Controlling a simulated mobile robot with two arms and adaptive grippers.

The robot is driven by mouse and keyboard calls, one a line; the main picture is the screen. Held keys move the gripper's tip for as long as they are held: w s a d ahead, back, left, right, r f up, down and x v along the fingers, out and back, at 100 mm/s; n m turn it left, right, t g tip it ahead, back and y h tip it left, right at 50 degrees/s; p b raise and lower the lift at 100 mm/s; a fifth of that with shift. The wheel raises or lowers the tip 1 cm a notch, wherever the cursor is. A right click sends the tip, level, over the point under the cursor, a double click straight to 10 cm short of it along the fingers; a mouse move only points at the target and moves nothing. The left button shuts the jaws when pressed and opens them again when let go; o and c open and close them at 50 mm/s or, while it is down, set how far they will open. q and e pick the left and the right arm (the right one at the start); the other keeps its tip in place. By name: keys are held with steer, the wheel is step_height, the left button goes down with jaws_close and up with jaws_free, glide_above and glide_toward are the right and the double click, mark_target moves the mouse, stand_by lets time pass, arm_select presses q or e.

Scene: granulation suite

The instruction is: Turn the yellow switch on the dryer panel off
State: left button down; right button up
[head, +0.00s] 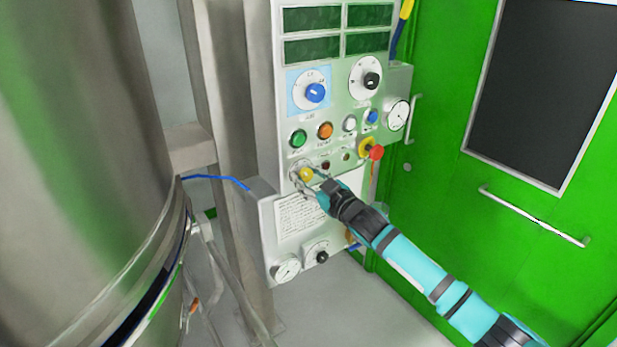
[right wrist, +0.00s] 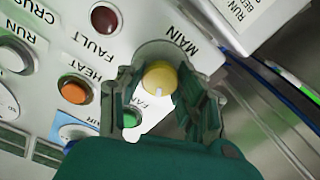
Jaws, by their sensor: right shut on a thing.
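The dryer panel (head: 337,105) is a pale grey box on a metal post. The yellow switch (head: 306,174) is a small round knob low on its left side. In the right wrist view the yellow switch (right wrist: 159,77) shows a white pointer mark, with the words MAIN and FAN printed near it. My right gripper (head: 309,178) has reached the panel from the lower right. Its fingers stand on both sides of the yellow switch, shut on it; they also show in the right wrist view (right wrist: 168,90). My left gripper is not in view.
A red emergency button (head: 376,152) on a yellow base sits right above my gripper. Green (head: 299,138) and orange (head: 325,130) buttons and a blue knob (head: 316,92) are higher up. A large steel vessel (head: 85,150) fills the left. A green door (head: 500,180) stands right.

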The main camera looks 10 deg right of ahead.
steer(key=shift+f, duration=0.1)
stand_by(0.3)
steer(key=o, duration=1.2)
steer(key=shift+c, duration=0.2)
steer(key=shift+s, duration=0.15)
steer(key=v, duration=1.1)
steer(key=shift+s+d, duration=0.15)
steer(key=shift+s, duration=0.2)
steer(key=shift+f, duration=0.1)
